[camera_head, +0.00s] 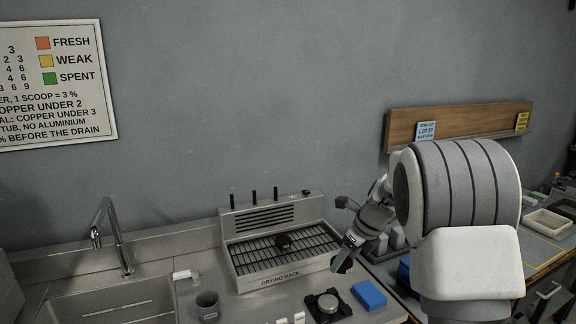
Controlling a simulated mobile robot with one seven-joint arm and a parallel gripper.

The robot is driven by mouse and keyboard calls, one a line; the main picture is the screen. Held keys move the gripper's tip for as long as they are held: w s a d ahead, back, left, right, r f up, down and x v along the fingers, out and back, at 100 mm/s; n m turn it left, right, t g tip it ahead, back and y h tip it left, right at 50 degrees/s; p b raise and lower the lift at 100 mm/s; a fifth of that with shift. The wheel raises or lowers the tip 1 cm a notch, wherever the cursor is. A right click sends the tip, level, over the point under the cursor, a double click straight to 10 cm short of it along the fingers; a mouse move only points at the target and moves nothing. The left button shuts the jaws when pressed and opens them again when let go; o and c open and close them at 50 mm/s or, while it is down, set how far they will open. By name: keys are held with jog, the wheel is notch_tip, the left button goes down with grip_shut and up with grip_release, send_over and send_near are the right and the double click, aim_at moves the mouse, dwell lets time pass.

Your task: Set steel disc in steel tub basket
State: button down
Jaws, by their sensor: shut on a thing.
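My gripper (347,256) is right of centre, over the front right corner of the drying rack. It is shut on a small, dark, disc-like thing (342,263), seen nearly edge-on. I cannot tell from its look whether this is the steel disc. Another round, silvery piece (328,302) sits on a small black device on the counter, below my gripper. I cannot make out a steel tub or its basket. My arm covers much of the right side and may hide it.
A steel drying rack (283,270) with a dark reddish piece (284,242) on its grid stands in the middle. A sink with a tap (108,236), a grey cup (207,305) and a blue block (369,295) are around it. A pale tray (548,223) is far right.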

jog(key=s+f+n+g+h, duration=0.1)
jog(key=s+f+n+g, duration=0.3)
jog(key=n, duration=1)
jog(key=s+f+n+g+h, duration=0.2)
jog(key=s+f+n+g, duration=0.2)
jog(key=s+f+n, duration=0.4)
jog(key=shift+s+a+n, duration=0.2)
jog(key=shift+s+n, duration=1.3)
jog(key=shift+n, duration=1.5)
jog(key=shift+f, duration=0.1)
